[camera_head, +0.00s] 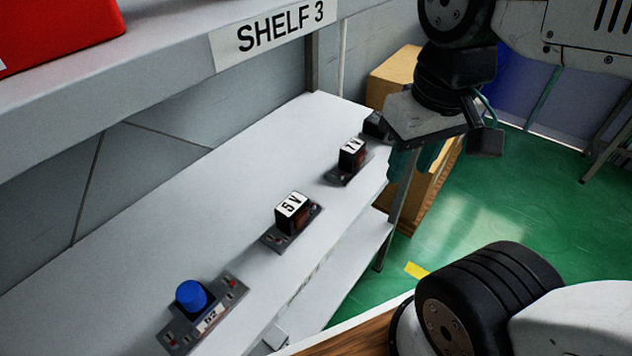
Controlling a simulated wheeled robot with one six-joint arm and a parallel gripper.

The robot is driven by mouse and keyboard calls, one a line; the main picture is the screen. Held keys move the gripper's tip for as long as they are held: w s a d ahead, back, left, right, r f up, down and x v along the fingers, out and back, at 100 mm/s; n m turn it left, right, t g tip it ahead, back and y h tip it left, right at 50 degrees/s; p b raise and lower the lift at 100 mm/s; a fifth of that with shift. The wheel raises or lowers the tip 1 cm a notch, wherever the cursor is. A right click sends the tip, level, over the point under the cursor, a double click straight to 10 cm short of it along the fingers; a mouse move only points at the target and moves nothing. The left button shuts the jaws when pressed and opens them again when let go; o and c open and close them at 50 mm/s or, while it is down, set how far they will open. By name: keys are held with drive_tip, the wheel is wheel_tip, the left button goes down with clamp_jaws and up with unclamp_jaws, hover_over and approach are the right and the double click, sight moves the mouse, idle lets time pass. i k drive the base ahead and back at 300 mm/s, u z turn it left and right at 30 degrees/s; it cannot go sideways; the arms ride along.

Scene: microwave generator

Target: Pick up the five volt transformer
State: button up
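The five volt transformer (291,213) is a dark block with a white "5V" label on top. It sits upright on a dark base plate in the middle of the white shelf (190,225). A similar labelled transformer (351,154) stands behind it to the right; its label is hard to read. My gripper (431,136) is at the upper right, near the shelf's far right end and apart from the five volt transformer. Its two fingers look spread wide, with nothing seen between them.
A blue round part (192,296) on a grey plate sits at the shelf's near end. The upper shelf, marked "SHELF 3" (273,27), holds a red box (55,28) and overhangs the back. A wooden box (395,75) stands beyond the shelf. Green floor (490,210) lies open at right.

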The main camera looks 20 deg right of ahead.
sight(294, 215)
drive_tip(key=u, duration=0.35)
drive_tip(key=k, duration=1.05)
drive_tip(key=z, duration=0.4)
drive_tip(key=i, duration=0.3)
drive_tip(key=z, duration=0.1)
